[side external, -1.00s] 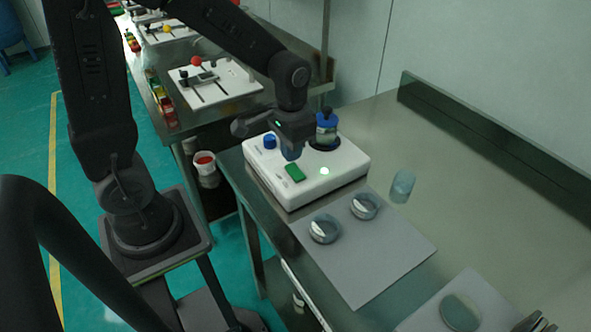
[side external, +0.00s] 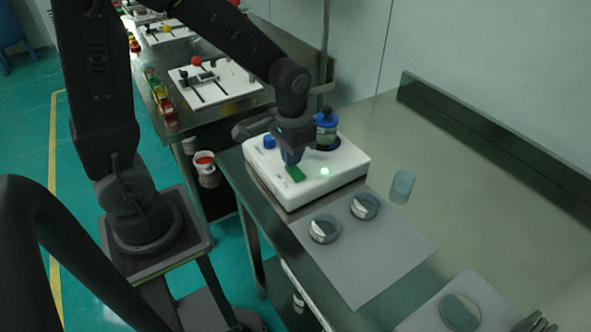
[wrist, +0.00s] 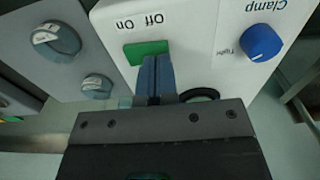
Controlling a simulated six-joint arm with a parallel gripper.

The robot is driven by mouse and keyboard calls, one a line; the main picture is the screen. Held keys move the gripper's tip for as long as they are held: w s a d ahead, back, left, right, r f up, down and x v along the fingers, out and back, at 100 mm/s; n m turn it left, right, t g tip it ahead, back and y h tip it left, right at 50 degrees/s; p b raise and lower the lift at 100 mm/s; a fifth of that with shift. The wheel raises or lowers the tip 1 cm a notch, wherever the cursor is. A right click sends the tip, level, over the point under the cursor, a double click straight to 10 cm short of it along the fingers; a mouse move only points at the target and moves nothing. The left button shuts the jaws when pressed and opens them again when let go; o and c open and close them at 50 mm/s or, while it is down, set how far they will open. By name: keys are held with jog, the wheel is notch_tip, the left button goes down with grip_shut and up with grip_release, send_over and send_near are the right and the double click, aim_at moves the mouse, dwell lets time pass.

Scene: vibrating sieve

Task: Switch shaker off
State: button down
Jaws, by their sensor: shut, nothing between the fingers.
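The shaker (side external: 335,180) is a white box on the steel table, with a green rocker switch (side external: 296,174) on its top. In the wrist view the green switch (wrist: 146,51) sits beside the printed words "Off" and "On". A small green light (side external: 325,171) glows on the shaker. A blue clamp knob (side external: 269,141) is at its left corner, and a blue-capped jar (side external: 326,130) stands at its back. My gripper (side external: 291,161) is shut and empty, pointing down just above the switch. In the wrist view the closed blue fingertips (wrist: 157,60) overlap the switch's edge; contact cannot be told.
Two round metal dishes (side external: 324,229) lie on a grey sheet (side external: 372,275) in front of the shaker. A clear blue-tinted cup (side external: 402,186) stands to the right. Another round dish (side external: 460,311) is at the lower right. The table's back right is clear.

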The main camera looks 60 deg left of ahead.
jog(key=shift+f, duration=0.65)
jog(key=shift+r, duration=3.55)
jog(key=shift+s+r, duration=0.1)
jog(key=shift+r, duration=0.1)
notch_tip(320, 180, up, 4)
jog(key=t, duration=0.2)
send_over(279, 181)
jog(key=s+d+r+t, duration=0.1)
jog(key=s+r+t, duration=0.2)
jog(key=s, duration=0.4)
jog(key=shift+r+t, duration=0.3)
jog(key=shift+r, duration=0.3)
